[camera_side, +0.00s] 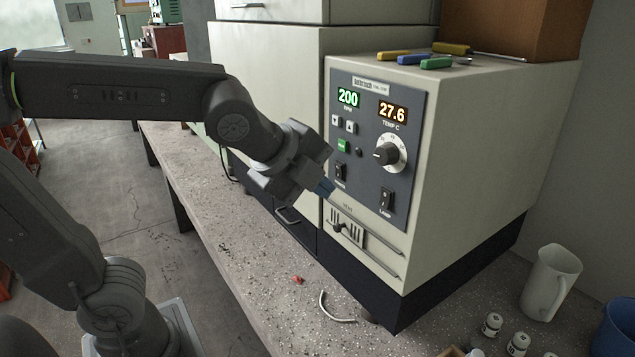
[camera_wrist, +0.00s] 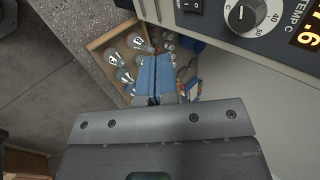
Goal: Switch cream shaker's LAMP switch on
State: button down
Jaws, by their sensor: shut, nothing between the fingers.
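The cream shaker (camera_side: 480,150) stands on the bench with its dark control panel facing left and forward. The LAMP switch (camera_side: 387,200), a black rocker, is at the panel's lower right, below the round knob (camera_side: 388,153). A black rocker also shows at the top edge of the wrist view (camera_wrist: 192,5), beside the knob, partly cut off; its position cannot be told clearly. My gripper (camera_side: 326,187) is shut and empty, its blue fingertips near the panel's lower left edge, left of the LAMP switch. I cannot tell whether they touch the panel. The fingertips show mid-frame in the wrist view (camera_wrist: 154,75).
Another black switch (camera_side: 341,172) sits just above the fingertips, with a vent slider (camera_side: 345,229) and a bar handle (camera_side: 372,255) below. A white jug (camera_side: 550,284) and small bottles (camera_side: 518,344) stand at lower right.

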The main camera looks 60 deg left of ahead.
aim_at(385, 199)
jog(key=shift+s+r, duration=0.1)
jog(key=shift+s, duration=0.05)
jog(key=shift+w+r, duration=0.1)
jog(key=shift+w, duration=0.35)
jog(key=shift+w+r+x, duration=0.3)
jog(key=shift+w+x, duration=0.05)
jog(key=shift+x, duration=1.85)
jog(key=shift+w+r+x, duration=0.35)
jog(key=shift+x, duration=1.85)
jog(key=shift+w+r+x, duration=0.3)
jog(key=shift+x, duration=1.85)
